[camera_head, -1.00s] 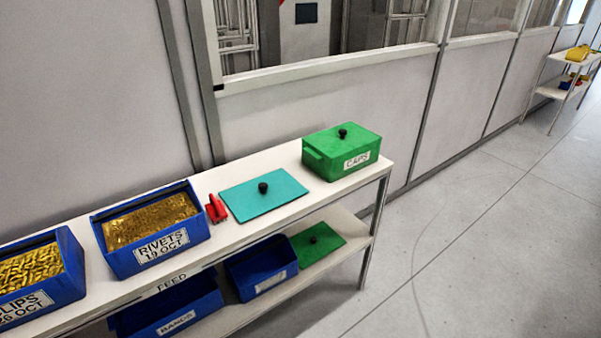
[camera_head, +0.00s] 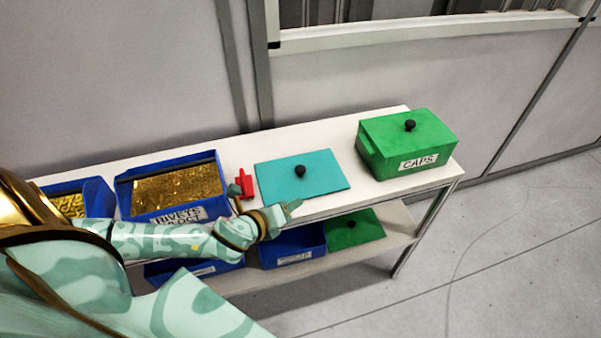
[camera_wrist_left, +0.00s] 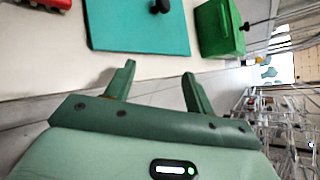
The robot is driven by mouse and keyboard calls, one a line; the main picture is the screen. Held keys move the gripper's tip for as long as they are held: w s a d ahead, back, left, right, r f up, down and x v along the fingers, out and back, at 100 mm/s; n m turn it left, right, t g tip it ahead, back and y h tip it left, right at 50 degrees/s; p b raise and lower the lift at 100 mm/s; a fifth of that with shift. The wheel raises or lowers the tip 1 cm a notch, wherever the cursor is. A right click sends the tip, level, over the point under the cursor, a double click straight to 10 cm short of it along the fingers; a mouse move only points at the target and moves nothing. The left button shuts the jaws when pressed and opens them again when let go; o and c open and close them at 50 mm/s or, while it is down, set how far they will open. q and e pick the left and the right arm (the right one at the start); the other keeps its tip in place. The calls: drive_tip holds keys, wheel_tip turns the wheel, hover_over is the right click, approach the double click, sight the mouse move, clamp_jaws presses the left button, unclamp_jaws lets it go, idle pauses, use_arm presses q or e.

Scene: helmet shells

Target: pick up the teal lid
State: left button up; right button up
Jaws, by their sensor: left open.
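The teal lid (camera_head: 322,178) lies flat on the white upper shelf, with a black knob (camera_head: 300,171) at its middle. It also shows in the left wrist view (camera_wrist_left: 125,32), its far part cut off by the top edge. My left gripper (camera_head: 268,203) is in front of the lid's near left side, at the shelf's front edge. In the left wrist view its two fingers (camera_wrist_left: 158,75) are spread apart with nothing between them, short of the lid. My right gripper is not in view.
A green CAPS box (camera_head: 385,155) stands right of the lid. A red object (camera_head: 244,183) lies close to the lid's left. A blue RIVETS bin (camera_head: 130,200) stands farther left. A green lid (camera_head: 370,226) and blue bin (camera_head: 310,236) sit on the lower shelf.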

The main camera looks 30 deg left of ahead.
use_arm(q)
drive_tip(key=a+r+m+h, duration=0.1)
drive_tip(key=a+r+m, duration=0.4)
drive_tip(key=a+m, duration=0.3)
drive_tip(key=m+b, duration=0.2)
approach(298, 170)
drive_tip(key=x, duration=0.3)
drive_tip(key=shift+w+f, duration=0.25)
drive_tip(key=shift+f, duration=0.05)
drive_tip(key=b+x, duration=0.1)
drive_tip(key=x, duration=0.5)
drive_tip(key=shift+d+r, duration=0.1)
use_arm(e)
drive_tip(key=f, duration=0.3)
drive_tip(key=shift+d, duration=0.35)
use_arm(q)
drive_tip(key=shift+c, duration=0.3)
drive_tip(key=c, duration=1)
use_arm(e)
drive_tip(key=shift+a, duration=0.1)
